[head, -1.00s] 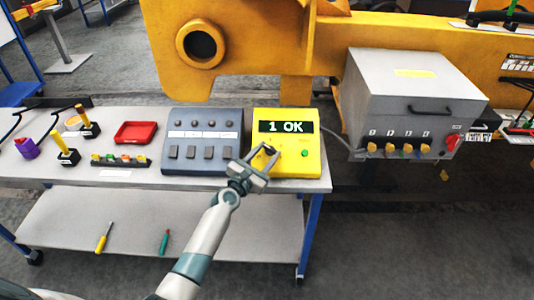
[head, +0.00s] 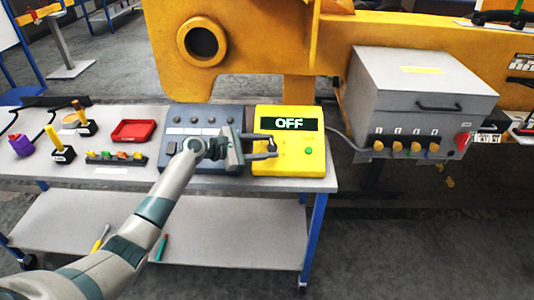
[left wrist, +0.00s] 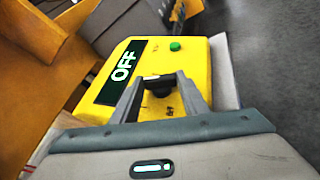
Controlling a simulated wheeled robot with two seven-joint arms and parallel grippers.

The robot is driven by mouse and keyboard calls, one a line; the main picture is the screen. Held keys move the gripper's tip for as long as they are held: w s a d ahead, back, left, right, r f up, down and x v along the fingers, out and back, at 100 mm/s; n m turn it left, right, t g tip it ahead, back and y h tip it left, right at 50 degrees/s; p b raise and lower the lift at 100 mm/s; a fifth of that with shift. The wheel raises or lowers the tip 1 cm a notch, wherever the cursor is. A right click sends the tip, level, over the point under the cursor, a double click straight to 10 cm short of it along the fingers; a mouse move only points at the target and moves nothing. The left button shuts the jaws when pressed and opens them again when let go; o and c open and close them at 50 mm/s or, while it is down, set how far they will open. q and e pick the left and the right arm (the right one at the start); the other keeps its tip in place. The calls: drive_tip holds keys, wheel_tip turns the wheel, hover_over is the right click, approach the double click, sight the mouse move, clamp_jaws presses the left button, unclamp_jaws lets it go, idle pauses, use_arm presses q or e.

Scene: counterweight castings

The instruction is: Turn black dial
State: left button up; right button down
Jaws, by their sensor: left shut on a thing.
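The yellow box (head: 300,165) stands at the right end of the table, and its display (head: 288,124) reads OFF. The black dial (left wrist: 160,89) sits on its face below the display. My left gripper (head: 272,147) reaches in from the left and is shut on the dial. In the left wrist view its two fingers (left wrist: 160,92) stand on either side of the dial and partly hide it. A green button (head: 309,151) is to the right of the dial. My right gripper is not in view.
A grey-blue control panel (head: 203,122) stands just left of the yellow box. A red tray (head: 133,131) and small coloured parts lie further left. A grey box with knobs (head: 420,95) is at the right, before a large yellow machine (head: 250,50).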

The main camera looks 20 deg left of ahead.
use_arm(q)
drive_tip(key=shift+w+a+r+m+g+h+b, duration=0.1)
drive_tip(key=shift+m+g+h+b, duration=0.2)
drive_tip(key=shift+m+g, duration=0.55)
drive_tip(key=shift+w+m+g+h+b, duration=0.1)
drive_tip(key=shift+m+g+b, duration=0.3)
drive_tip(key=shift+m+g, duration=0.4)
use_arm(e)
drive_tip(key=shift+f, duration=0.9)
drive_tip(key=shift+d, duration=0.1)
use_arm(q)
drive_tip(key=o, duration=1.1)
drive_tip(key=shift+c, duration=0.2)
drive_tip(key=b+v, duration=0.3)
drive_tip(key=v, duration=0.8)
drive_tip(key=shift+a, duration=0.2)
drive_tip(key=b+v, duration=0.1)
drive_tip(key=v, duration=0.5)
drive_tip(key=shift+r+b, duration=0.15)
drive_tip(key=shift+b, duration=0.15)
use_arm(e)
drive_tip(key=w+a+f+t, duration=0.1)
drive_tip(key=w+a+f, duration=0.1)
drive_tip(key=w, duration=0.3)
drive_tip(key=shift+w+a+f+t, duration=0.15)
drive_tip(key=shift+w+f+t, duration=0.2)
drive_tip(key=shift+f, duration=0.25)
